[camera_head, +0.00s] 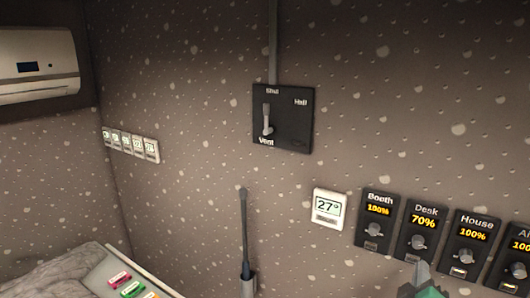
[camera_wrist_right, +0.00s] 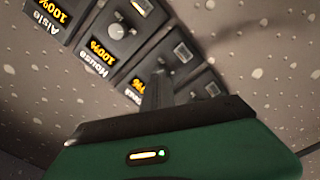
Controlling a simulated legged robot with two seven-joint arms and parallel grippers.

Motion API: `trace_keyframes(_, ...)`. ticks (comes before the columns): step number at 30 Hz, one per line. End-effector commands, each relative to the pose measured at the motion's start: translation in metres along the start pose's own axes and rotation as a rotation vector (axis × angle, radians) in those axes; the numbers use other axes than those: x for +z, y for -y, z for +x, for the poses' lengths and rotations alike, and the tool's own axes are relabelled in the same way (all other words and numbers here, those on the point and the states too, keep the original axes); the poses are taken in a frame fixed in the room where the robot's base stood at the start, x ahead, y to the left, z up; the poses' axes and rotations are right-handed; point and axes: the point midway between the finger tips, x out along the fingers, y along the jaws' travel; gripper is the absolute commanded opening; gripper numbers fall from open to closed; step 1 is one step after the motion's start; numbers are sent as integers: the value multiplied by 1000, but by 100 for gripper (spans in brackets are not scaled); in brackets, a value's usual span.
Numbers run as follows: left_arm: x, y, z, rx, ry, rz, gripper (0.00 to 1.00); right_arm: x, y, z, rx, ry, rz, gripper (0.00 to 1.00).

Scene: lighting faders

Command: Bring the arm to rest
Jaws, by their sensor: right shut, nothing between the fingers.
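My left gripper is in neither view.
Wall panels read Booth (camera_head: 378,216) 100%, Desk (camera_head: 423,230) 70% and House (camera_head: 470,246) 100%, with another at the right edge. A lever plate (camera_head: 283,119), an upright rod (camera_head: 244,235) and an air conditioner (camera_head: 38,66) are further left.

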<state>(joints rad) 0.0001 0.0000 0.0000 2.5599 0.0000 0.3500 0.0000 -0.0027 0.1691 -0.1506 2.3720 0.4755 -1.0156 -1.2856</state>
Motion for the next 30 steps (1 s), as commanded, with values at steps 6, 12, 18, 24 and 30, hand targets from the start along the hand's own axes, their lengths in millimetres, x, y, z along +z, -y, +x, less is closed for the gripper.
trace_keyframes(6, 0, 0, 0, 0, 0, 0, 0, 1, 1, 0, -1, 4, -1, 0)
trace_keyframes(12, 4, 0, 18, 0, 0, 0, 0, 8, 42, -6, -105, 3, 69, 0)
trace_keyframes(18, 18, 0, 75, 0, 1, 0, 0, 38, 198, -66, -564, 120, 339, 0)
trace_keyframes(24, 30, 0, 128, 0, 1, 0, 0, 102, 320, -177, -953, 507, 501, 0)
trace_keyframes(30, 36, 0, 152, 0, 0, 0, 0, 156, 353, -253, -1057, 855, 512, 0)
